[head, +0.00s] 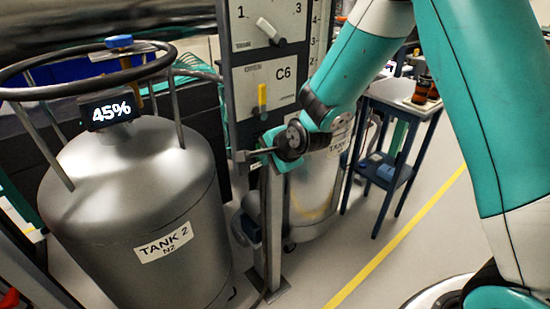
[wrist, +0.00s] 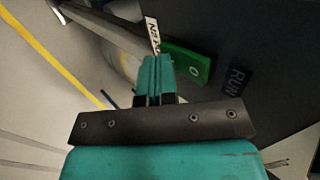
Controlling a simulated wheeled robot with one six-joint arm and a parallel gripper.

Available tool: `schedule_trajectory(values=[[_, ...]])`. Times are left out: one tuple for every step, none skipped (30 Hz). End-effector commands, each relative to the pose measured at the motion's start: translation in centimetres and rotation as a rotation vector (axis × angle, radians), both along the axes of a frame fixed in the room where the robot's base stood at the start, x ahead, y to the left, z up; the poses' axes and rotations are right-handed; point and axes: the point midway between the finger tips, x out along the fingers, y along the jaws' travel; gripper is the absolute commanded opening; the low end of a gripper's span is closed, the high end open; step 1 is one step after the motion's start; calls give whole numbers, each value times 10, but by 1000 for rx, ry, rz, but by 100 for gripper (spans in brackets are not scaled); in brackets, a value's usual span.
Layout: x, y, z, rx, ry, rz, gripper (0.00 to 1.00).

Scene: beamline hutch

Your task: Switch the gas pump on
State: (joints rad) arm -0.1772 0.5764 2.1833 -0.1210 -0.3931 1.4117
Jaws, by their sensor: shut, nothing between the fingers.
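My gripper (wrist: 157,78) is shut and empty in the wrist view, its teal fingers together. Just right of the fingertips is a green switch plate (wrist: 188,63) with a round white mark, on a dark panel. I cannot tell whether the fingertips touch it. A dark label reading RUN (wrist: 237,80) is to its right. A white label (wrist: 153,33), partly hidden and tilted, sits beyond the fingertips. In the head view my gripper (head: 265,157) is at the post below the control panel. The green switch cannot be made out there, and I cannot identify the pump's body.
The control panel has a white selector lever (head: 270,31) and a yellow lever (head: 262,97) beside C6. TANK 2 (head: 130,200), with a 45% display (head: 111,112), stands left. Another tank (head: 318,185) stands behind the post. A blue cart (head: 388,178) is right; floor is clear near the yellow line.

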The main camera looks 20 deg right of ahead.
Motion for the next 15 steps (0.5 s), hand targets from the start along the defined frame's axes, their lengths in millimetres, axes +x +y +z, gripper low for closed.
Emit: schedule_trajectory(values=[[1, 11, -6, 5, -17, 16, 0], [2, 8, -1, 4, -15, 10, 0], [2, 8, -1, 3, -14, 10, 0], [1, 8, -1, 4, -13, 11, 0], [1, 9, -1, 3, -14, 11, 0], [1, 9, -1, 3, -13, 11, 0], [1, 9, -1, 3, -13, 11, 0], [1, 9, 0, 4, -13, 11, 0], [1, 8, 0, 4, -13, 11, 0], [1, 8, 1, 4, -13, 11, 0], [1, 8, 2, 4, -13, 11, 0], [1, 8, 4, 3, -14, 10, 0], [1, 8, 5, 3, -14, 10, 0], [1, 8, 7, 3, -14, 10, 0], [1, 8, 9, 3, -14, 10, 0]])
